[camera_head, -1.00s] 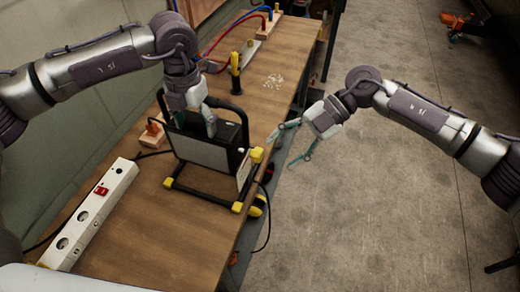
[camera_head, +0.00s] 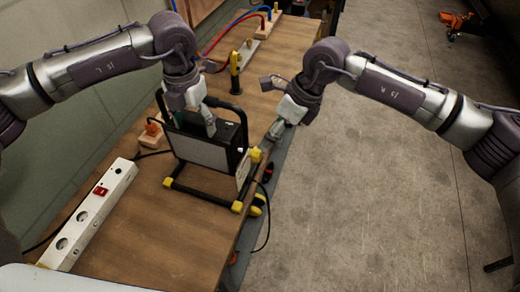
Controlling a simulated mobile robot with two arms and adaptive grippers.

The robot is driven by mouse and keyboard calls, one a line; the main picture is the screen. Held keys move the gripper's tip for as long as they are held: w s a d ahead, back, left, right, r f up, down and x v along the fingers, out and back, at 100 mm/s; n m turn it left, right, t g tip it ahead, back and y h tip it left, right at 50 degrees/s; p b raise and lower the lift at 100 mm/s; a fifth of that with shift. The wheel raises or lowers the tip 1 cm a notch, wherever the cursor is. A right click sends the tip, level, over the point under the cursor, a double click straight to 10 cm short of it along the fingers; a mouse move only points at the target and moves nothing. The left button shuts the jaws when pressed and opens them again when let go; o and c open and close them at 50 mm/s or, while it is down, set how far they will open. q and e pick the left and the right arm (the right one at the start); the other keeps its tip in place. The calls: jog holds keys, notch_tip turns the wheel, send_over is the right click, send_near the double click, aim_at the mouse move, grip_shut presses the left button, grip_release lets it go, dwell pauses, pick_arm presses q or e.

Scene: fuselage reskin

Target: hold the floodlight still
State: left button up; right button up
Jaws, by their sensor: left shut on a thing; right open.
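The floodlight (camera_head: 202,151) stands upright on the wooden bench, a black lamp with a pale front panel in a black tube frame with yellow corner pieces. My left gripper (camera_head: 208,126) is shut on the floodlight at its top, coming from above; its fingertips are partly hidden. My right gripper (camera_head: 271,108) is open at the bench's right edge, to the right of the floodlight and apart from it. A pale tag or plate (camera_head: 243,168) shows at the floodlight's right side.
A white power strip (camera_head: 88,217) with a red switch lies at the left on the bench (camera_head: 180,238). A black-and-yellow tool (camera_head: 235,72) stands behind the floodlight. Red and blue cables run at the back. A black cable hangs over the right edge.

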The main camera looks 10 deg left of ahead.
aim_at(260, 151)
jog(key=x, duration=0.6)
jog(key=shift+a+f, duration=0.15)
jog(key=shift+f, duration=0.2)
jog(key=c, duration=1.1)
jog(key=shift+c, duration=0.2)
